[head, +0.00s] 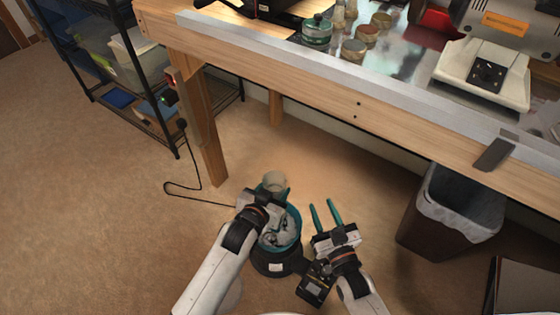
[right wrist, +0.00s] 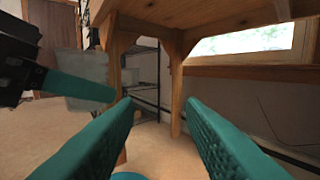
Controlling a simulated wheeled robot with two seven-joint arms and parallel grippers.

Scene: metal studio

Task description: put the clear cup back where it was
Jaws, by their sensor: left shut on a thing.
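The clear cup (head: 275,181), pale and see-through, is at the fingers of my left gripper (head: 271,193) in the head view, held above the floor in front of the workbench. My left gripper is shut on it; its fingers are partly hidden by the wrist. In the right wrist view, the cup (right wrist: 82,75) is a greyish see-through shape at the left, beside a teal finger of my left gripper (right wrist: 85,88). My right gripper (head: 326,214) is open and empty, to the right of the cup, its teal fingers pointing toward the bench.
The wooden workbench (head: 350,98) has a metal front edge; jars (head: 317,31) and a machine (head: 485,70) stand on it. A lined bin (head: 450,215) is at right, a wire shelf (head: 125,75) at left. A round teal-rimmed thing (head: 282,235) lies below my left wrist. Floor is clear at left.

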